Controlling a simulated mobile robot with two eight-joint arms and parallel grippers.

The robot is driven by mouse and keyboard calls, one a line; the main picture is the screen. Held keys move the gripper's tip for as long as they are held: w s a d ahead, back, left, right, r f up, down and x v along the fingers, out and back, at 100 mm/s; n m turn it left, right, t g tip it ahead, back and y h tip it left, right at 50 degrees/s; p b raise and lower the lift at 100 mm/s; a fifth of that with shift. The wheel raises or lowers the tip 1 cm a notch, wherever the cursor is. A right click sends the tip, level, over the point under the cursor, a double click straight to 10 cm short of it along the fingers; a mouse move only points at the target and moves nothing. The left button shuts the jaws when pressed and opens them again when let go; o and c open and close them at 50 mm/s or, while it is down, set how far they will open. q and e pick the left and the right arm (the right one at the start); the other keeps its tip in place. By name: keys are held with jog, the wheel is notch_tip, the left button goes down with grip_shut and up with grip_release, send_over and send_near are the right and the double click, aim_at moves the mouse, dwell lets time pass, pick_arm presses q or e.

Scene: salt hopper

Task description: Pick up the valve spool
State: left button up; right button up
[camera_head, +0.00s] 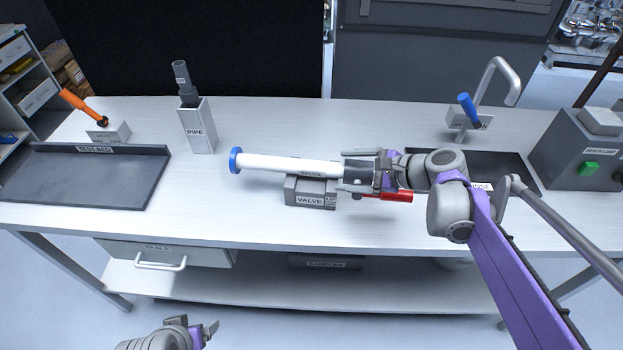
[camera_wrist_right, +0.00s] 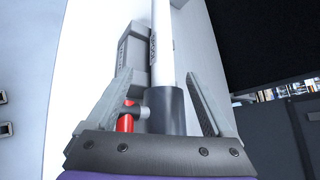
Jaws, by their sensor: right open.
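The valve spool (camera_head: 285,165) is a long white rod with a blue disc at its left end and a dark grey right end. It lies across the top of the grey block labelled VALVE (camera_head: 310,198). My right gripper (camera_head: 346,171) is open, with one finger on each side of the spool's dark end. In the right wrist view the spool (camera_wrist_right: 164,45) runs between the open fingers of my right gripper (camera_wrist_right: 160,72), with a gap on each side. My left gripper (camera_head: 195,328) is low at the bottom edge, away from the bench, and only partly shows.
A red handle (camera_head: 397,196) sticks out right of the valve, under my right gripper. A PIPE holder (camera_head: 197,128) and the dark TEST BED tray (camera_head: 158,150) are to the left. A sink (camera_head: 510,165), tap (camera_head: 500,75) and control box (camera_head: 575,150) are to the right.

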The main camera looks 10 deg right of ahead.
aim_at(326, 168)
jog(key=x, duration=0.7)
jog(key=shift+w+a, duration=0.15)
jog(key=shift+w, duration=0.2)
grip_shut()
